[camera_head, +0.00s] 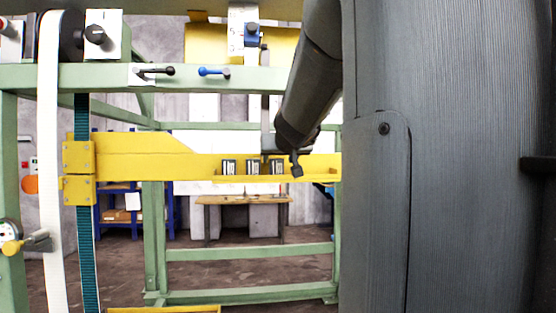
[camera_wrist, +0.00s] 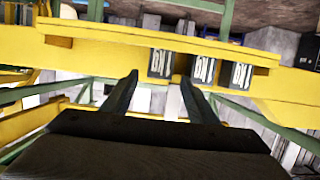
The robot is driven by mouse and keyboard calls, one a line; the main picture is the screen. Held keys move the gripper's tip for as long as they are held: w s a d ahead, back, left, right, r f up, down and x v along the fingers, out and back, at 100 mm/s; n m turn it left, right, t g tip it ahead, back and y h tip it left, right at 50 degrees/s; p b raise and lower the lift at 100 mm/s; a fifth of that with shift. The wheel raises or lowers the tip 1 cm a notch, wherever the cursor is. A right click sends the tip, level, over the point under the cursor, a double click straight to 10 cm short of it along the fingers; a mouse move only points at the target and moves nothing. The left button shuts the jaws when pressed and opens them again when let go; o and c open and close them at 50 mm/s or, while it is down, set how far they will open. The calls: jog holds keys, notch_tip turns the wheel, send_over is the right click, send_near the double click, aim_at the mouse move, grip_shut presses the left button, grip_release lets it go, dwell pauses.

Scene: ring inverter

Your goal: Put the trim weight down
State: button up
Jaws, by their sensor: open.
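Three dark trim weights with white markings stand in a row on a yellow ledge (camera_head: 320,179): the left one (camera_head: 229,167), the middle one (camera_head: 253,168) and the right one (camera_head: 277,167). In the wrist view, my gripper (camera_wrist: 160,77) is open, its two fingers pointing at the row. The left weight (camera_wrist: 161,63) shows between the fingertips. I cannot tell whether the fingers touch any weight. In the head view my gripper (camera_head: 296,165) is partly hidden by my arm.
The ledge is on a yellow beam (camera_head: 130,157) inside a green frame (camera_head: 180,77). A black and a blue lever (camera_head: 213,71) stick out from the upper rail. A white belt (camera_head: 49,180) and a toothed strip (camera_head: 86,240) hang at left. A wooden table (camera_head: 240,199) stands behind.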

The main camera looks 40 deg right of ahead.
jog(key=p+v, duration=0.2)
jog(key=v, duration=0.5)
jog(key=w+a+f+n+g+y, duration=0.1)
jog(key=a+f+n+g+y, duration=0.15)
jog(key=a+f, duration=0.85)
jog(key=a+f+n+g+y, duration=0.15)
jog(key=a+f+y, duration=0.4)
jog(key=f, duration=0.95)
jog(key=s+a+f+n+g, duration=0.2)
jog(key=s+a+f+g, duration=0.5)
jog(key=s+a+f, duration=0.8)
notch_tip(320, 180, down, 4)
jog(key=shift+s+a+r+g, duration=0.1)
jog(key=shift+s+a+g, duration=0.15)
jog(key=shift+s, duration=0.55)
jog(key=shift+d, duration=0.1)
